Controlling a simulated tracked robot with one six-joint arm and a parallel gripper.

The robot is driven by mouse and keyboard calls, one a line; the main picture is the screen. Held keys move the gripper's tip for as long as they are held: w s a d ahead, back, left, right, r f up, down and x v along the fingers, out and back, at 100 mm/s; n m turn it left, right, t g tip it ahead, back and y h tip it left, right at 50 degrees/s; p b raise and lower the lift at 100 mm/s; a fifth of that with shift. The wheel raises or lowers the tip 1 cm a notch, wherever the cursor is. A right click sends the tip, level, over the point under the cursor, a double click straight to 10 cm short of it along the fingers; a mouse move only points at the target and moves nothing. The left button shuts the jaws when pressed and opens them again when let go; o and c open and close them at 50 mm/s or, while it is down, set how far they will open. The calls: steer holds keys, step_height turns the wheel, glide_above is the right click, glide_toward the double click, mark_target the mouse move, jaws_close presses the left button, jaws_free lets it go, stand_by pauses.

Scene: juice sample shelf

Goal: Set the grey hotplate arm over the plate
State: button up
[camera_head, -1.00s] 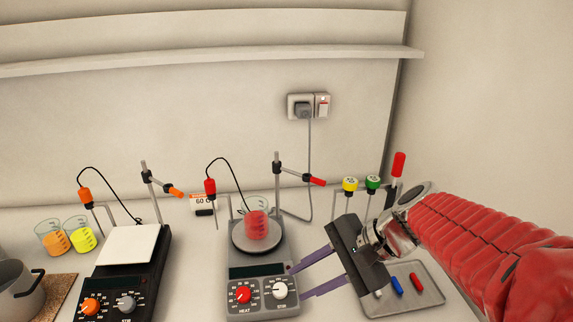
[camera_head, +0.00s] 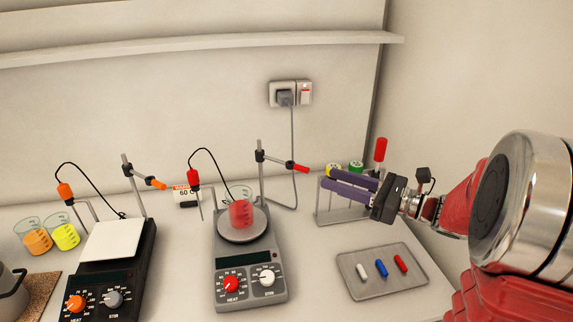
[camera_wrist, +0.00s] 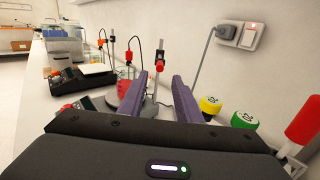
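The grey hotplate (camera_head: 248,284) has a red and a white knob and a round plate (camera_head: 242,233) with a beaker of red liquid (camera_head: 241,212) on it. A rod stands at its back right. The clamp arm (camera_head: 279,162) on that rod ends in a red grip (camera_head: 301,168) and points right, away from the plate. My gripper (camera_head: 328,183) is open and empty, right of the red grip and apart from it, its purple fingers pointing left. In the wrist view, the red grip (camera_wrist: 160,65) shows beyond and between my fingertips (camera_wrist: 157,82).
A black hotplate (camera_head: 115,278) with an orange-tipped arm stands left. A rack with yellow- and green-capped items (camera_head: 356,166) and a red-handled tool (camera_head: 380,149) is close behind my gripper. A tray (camera_head: 372,289) with stirring bars lies in front. A power cable (camera_head: 295,150) hangs behind.

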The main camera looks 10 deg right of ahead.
mark_target(296, 167)
stand_by(0.3)
steer(key=x, duration=1.3)
steer(key=shift+w+a, duration=0.25)
steer(key=shift+w, duration=0.05)
steer(key=shift+c, duration=0.3)
jaws_close()
steer(key=shift+a, duration=0.1)
